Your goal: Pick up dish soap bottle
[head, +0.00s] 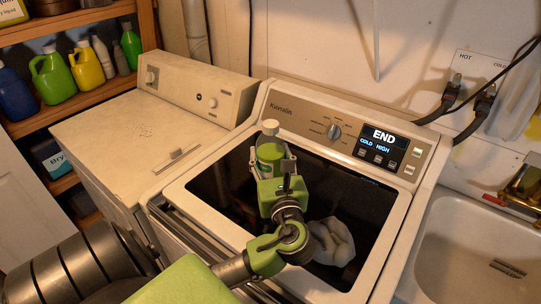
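The dish soap bottle (270,153) is clear with a green label or contents and a pale cap. It is upright at the back left of the washer's dark lid, just in front of the control panel. My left gripper (272,164) reaches it from the front, with a finger close against each side of the bottle; it looks shut on it. The lower part of the bottle is hidden behind the gripper. I cannot tell whether the bottle rests on the lid or is slightly raised. My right gripper is not in view.
A white crumpled cloth (332,241) lies on the washer lid (362,205), right of my wrist. A second beige machine (135,135) stands left. A shelf (70,106) holds several bottles. A white sink (470,250) is at the right, with hoses (450,95) above.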

